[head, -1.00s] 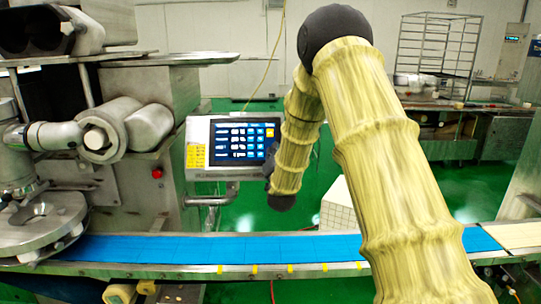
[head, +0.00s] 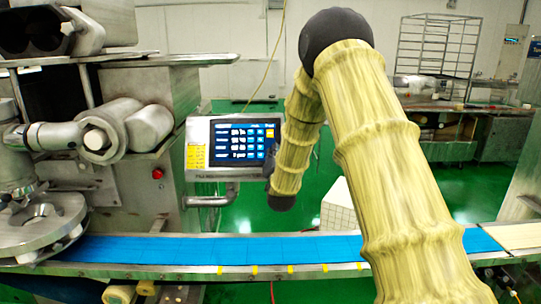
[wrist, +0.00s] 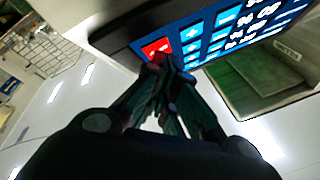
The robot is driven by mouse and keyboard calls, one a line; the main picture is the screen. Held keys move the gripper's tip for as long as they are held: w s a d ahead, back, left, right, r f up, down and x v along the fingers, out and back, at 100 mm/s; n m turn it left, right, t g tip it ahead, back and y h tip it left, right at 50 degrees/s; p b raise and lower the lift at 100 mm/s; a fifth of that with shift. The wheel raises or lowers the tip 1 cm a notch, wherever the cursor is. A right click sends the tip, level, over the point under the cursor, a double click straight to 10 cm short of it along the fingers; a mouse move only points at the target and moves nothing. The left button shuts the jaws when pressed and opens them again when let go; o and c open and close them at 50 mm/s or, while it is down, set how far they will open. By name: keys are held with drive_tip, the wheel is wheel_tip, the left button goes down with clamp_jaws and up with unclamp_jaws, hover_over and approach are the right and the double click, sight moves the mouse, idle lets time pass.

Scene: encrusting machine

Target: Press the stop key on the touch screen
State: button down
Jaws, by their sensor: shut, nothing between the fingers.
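The touch screen (head: 246,141) is a dark blue panel with rows of white and blue keys, in a grey metal housing left of my arm in the head view. In the wrist view the screen (wrist: 217,38) shows at the top, tilted, with a red key (wrist: 156,47) at its near corner. My gripper (wrist: 164,62) is shut and empty, its fingertips right at the red key's lower edge. Whether they touch the glass I cannot tell. In the head view my gripper (head: 268,168) shows only as a small dark part by the screen's right edge, mostly hidden by my arm.
A yellow label (head: 196,157) is on the housing left of the screen. A blue conveyor belt (head: 200,248) runs below. The steel machine (head: 150,85) stands to the left. A white gridded box (head: 338,207) stands behind my arm, and green floor is open beyond.

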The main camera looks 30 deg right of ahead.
drive_tip(key=shift+s+a, duration=0.1)
idle(0.3)
drive_tip(key=shift+s+a+r, duration=0.25)
drive_tip(key=shift+s+r, duration=0.1)
drive_tip(key=shift+s, duration=0.1)
drive_tip(key=s+r, duration=0.1)
drive_tip(key=s+a, duration=0.1)
drive_tip(key=s+a+r+p, duration=0.1)
drive_tip(key=shift+s+a+r, duration=0.1)
drive_tip(key=shift+s+r, duration=0.2)
idle(0.5)
idle(0.6)
